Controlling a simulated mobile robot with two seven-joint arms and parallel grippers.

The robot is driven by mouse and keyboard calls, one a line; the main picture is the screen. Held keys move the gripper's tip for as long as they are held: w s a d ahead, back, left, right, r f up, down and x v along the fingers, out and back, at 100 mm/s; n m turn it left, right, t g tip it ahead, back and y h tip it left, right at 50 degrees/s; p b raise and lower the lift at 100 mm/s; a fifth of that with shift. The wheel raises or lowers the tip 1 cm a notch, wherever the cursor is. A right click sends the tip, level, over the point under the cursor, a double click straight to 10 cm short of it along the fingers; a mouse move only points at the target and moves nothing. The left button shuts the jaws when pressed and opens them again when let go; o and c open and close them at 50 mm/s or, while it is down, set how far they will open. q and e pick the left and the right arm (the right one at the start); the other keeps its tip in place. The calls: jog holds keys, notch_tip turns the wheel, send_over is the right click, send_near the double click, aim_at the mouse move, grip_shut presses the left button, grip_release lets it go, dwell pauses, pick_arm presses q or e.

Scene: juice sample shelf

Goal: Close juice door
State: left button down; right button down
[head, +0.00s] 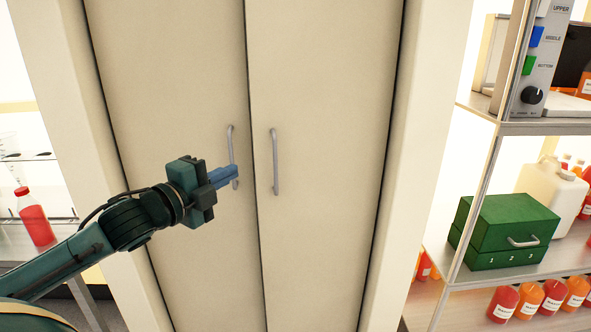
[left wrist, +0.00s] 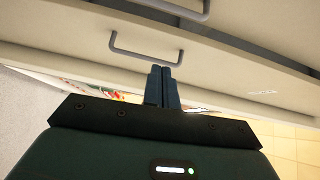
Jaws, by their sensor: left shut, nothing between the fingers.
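Two tall cream cabinet doors stand side by side in the head view, the left door (head: 180,90) and the right door (head: 325,80). A narrow dark seam runs between them; I cannot tell whether they are fully flush. The left door has a grey bar handle (head: 230,140), and the right door has another (head: 275,160). My left gripper (head: 235,175) is shut and empty, its blue fingers at the lower part of the left handle. In the left wrist view the fingertips (left wrist: 161,68) are just below a handle (left wrist: 145,51); contact is unclear. My right gripper is out of view.
At right, a metal shelf holds a green drawer box (head: 500,230), a white jug (head: 553,195) and several red and orange bottles. A control panel (head: 540,60) stands above. A red bottle (head: 34,218) is at left. Space before the right door is clear.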

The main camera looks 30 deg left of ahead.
aim_at(263, 152)
pick_arm(q)
jog(key=shift+m, duration=0.3)
jog(key=w, duration=0.2)
jog(key=w+d+r+p, duration=0.1)
jog(key=w, duration=0.5)
jog(key=shift+w+d+r, duration=0.1)
jog(key=shift+d+r, duration=0.1)
jog(key=shift+r, duration=0.05)
jog(key=shift+w+d+f+p, duration=0.15)
jog(key=shift+w+p, duration=0.3)
jog(key=shift+w, duration=0.6)
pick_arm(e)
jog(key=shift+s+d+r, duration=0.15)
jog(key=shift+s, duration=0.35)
